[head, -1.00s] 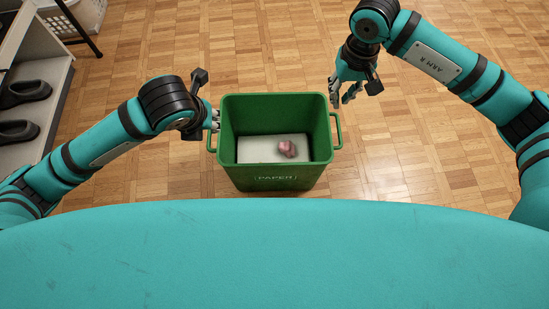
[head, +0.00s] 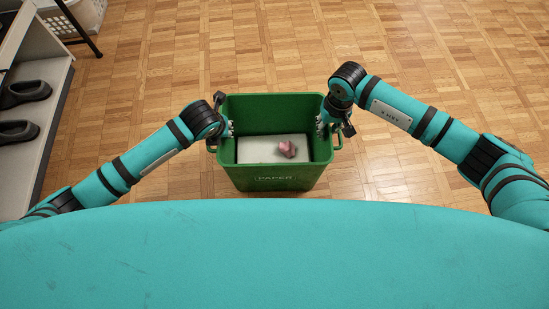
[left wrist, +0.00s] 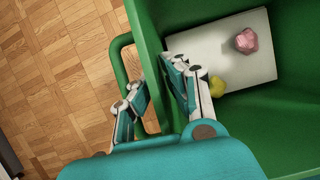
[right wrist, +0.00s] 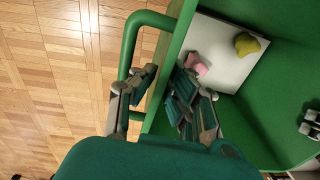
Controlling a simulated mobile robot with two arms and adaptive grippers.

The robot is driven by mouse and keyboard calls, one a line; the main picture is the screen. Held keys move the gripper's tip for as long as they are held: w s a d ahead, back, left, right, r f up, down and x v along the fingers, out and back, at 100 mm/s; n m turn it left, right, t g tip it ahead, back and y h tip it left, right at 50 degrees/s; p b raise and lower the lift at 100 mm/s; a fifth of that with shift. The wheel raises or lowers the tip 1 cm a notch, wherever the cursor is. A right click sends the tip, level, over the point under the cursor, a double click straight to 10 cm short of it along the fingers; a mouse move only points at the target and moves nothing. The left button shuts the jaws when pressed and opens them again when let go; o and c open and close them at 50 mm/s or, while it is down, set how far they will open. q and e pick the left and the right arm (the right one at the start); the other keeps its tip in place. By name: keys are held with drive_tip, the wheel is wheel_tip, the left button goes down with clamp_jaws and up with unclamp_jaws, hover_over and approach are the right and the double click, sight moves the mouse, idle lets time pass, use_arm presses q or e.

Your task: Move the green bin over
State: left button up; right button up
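The green bin (head: 275,182), labelled PAPER, stands upright on the wooden floor, with a loop handle on each side. My left gripper (left wrist: 154,78) is open at the bin's left rim, one finger by the handle (left wrist: 118,62) outside and the other inside the wall. My right gripper (right wrist: 167,76) is open at the right rim in the same way, one finger by the handle (right wrist: 129,50) and one inside. Whether any finger touches the bin is unclear. In the head view both hands (head: 229,128) (head: 322,125) partly cover the handles.
Inside the bin lie a white sheet or block (head: 258,150), a pink crumpled piece (head: 287,149) and a yellow piece (left wrist: 217,86). A shelf with dark shoes (head: 20,132) and a white basket (head: 85,12) stand at left. Floor beyond and right of the bin is clear.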

use_arm(q)
drive_tip(key=shift+w+f, duration=0.1)
drive_tip(key=shift+f, duration=0.05)
use_arm(e)
drive_tip(key=shift+f, duration=0.15)
use_arm(q)
clamp_jaws()
use_arm(e)
clamp_jaws()
use_arm(q)
drive_tip(key=shift+r, duration=0.2)
use_arm(e)
drive_tip(key=shift+w+r, duration=0.1)
drive_tip(key=shift+r, duration=0.1)
